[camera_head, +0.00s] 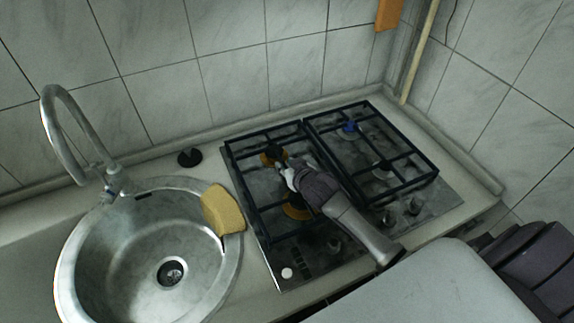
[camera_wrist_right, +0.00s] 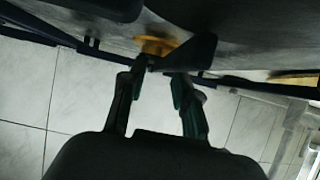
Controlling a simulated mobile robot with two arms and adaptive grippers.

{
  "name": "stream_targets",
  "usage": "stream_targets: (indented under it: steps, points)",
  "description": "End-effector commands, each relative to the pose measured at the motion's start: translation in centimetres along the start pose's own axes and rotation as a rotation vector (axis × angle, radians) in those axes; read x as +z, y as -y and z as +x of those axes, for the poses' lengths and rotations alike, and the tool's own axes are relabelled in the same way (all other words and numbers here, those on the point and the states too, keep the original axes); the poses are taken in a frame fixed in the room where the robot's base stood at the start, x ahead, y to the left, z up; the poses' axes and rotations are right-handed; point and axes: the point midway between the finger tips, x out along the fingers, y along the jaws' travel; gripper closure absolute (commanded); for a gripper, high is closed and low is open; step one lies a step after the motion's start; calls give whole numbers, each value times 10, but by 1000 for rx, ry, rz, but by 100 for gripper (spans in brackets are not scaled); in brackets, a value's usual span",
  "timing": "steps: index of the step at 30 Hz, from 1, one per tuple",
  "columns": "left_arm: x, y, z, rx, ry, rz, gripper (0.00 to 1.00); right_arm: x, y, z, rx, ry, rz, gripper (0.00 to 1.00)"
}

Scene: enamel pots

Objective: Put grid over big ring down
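My right gripper (camera_head: 283,172) is over the middle of the left grid. In the wrist view my right gripper (camera_wrist_right: 153,82) has its fingers apart by a dark grid bar, with a yellow ring (camera_wrist_right: 156,46) beyond. My left gripper is not seen.
A round steel sink (camera_head: 130,240) with a tap (camera_head: 60,125) is at left. A yellow sponge (camera_head: 222,210) lies on its rim. A small black object (camera_head: 190,157) stands behind.

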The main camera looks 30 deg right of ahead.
Motion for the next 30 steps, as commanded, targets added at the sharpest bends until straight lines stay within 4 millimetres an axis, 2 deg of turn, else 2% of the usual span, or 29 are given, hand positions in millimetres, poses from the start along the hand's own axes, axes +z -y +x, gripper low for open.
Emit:
stream_targets:
  steps: [8,12,13,17,24,30]
  points:
    - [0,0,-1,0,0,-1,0,-2,0,-1,0,-1,0,67]
    - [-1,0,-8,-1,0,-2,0,-15,0,-7,-1,-4,-2,67]
    - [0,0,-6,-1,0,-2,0,-13,0,-10,-1,-1,-2,67]
    - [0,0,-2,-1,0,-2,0,-9,0,-33,-2,-1,-1,67]
    - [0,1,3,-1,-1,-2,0,-9,0,-84,-1,0,0,67]
    - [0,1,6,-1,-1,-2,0,-10,0,-114,-1,-1,0,67]
